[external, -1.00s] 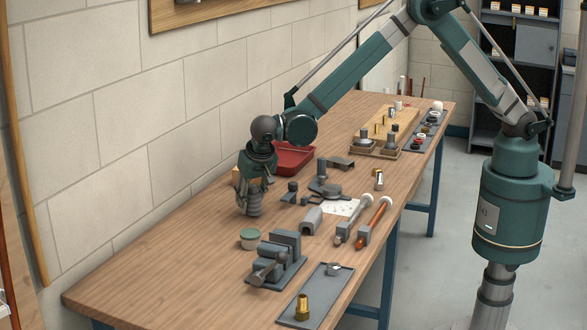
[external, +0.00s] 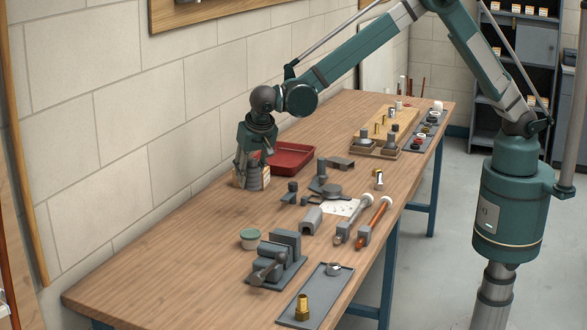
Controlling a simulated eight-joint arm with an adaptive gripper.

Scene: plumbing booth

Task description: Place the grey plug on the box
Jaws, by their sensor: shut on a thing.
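My gripper (external: 254,172) points down near the wall side of the bench, shut on the grey plug (external: 254,182), a ribbed grey piece showing below and between the fingers. A small white and orange box (external: 266,177) shows beside and behind the plug and fingers, mostly hidden by them. I cannot tell whether the plug touches the box or hangs in front of it.
A red tray (external: 294,158) lies just right of my gripper. A grey vise (external: 279,258), a green-lidded tub (external: 250,239) and several grey fittings stand nearer the front. The wood bench (external: 180,250) is clear at front left.

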